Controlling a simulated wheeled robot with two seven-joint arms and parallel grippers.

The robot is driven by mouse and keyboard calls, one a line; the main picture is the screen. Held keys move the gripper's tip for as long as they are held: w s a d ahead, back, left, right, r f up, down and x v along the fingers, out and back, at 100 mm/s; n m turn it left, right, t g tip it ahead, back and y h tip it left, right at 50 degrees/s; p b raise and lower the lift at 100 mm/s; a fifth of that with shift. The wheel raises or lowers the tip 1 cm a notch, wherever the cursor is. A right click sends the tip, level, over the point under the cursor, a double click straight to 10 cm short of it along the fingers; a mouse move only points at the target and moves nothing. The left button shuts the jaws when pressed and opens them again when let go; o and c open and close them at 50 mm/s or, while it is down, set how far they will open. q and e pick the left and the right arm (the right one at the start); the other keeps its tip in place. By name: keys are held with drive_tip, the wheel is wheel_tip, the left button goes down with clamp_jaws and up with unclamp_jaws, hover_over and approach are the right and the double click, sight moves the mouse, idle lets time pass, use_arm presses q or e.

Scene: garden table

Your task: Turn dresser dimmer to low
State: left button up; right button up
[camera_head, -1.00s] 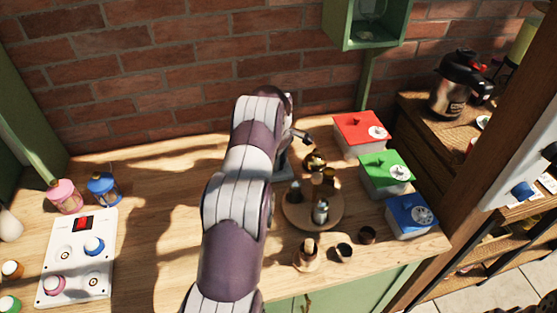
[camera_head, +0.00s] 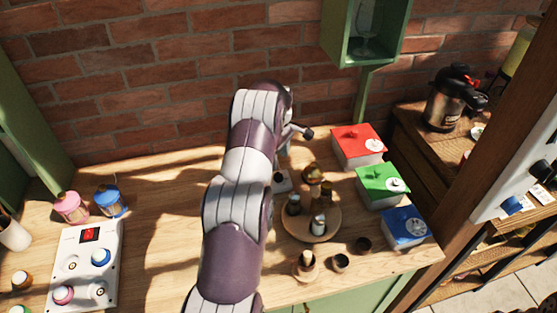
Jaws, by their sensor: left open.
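No control is clearly labelled as the dresser dimmer. A white unit on the right post carries another blue knob (camera_head: 512,205). My left arm rises through the middle of the view. My left gripper (camera_head: 284,163) is at its far end, open but mostly hidden behind the arm, above the wooden top and well apart from the panel. A small pale item (camera_head: 283,184) shows partly below it. My right gripper is out of view.
A round wooden tray (camera_head: 293,229) with small bottles stands right of my arm. Red (camera_head: 358,143), green (camera_head: 381,182) and blue (camera_head: 404,222) lidded boxes line the right edge. Bare wood lies between panel and arm.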

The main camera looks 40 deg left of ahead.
use_arm(q)
wheel_tip(320, 180, up, 6)
drive_tip(key=p, duration=0.3)
drive_tip(key=shift+f, duration=0.2)
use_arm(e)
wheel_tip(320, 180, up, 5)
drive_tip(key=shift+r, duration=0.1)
